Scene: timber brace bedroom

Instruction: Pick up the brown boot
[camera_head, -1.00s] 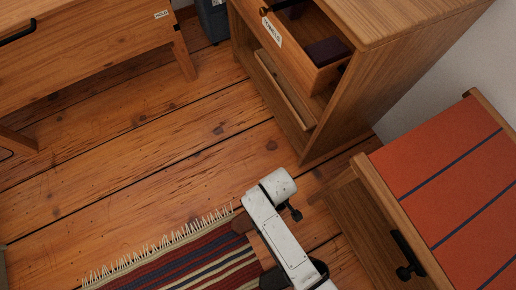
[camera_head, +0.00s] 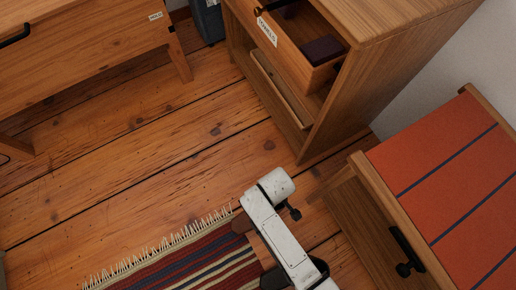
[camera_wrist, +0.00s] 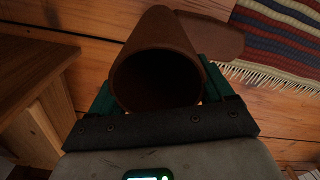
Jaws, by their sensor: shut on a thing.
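The brown boot (camera_wrist: 185,38) fills the upper middle of the wrist view, its round dark opening facing the camera. Its foot points to the upper right, over the edge of the striped rug. My gripper (camera_wrist: 158,92) is shut on the boot's shaft, with one green finger on each side. In the head view only a small brown part of the boot (camera_head: 242,223) shows beside my white arm, which hides the rest along with the gripper. I cannot tell whether the sole touches the floor.
A striped fringed rug (camera_head: 185,262) lies beside my arm. A wooden cabinet (camera_head: 385,85) has an open drawer holding a dark item. A bench with an orange top (camera_head: 440,165) stands at the right, a wooden desk (camera_head: 85,65) at the upper left. Bare floor lies between.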

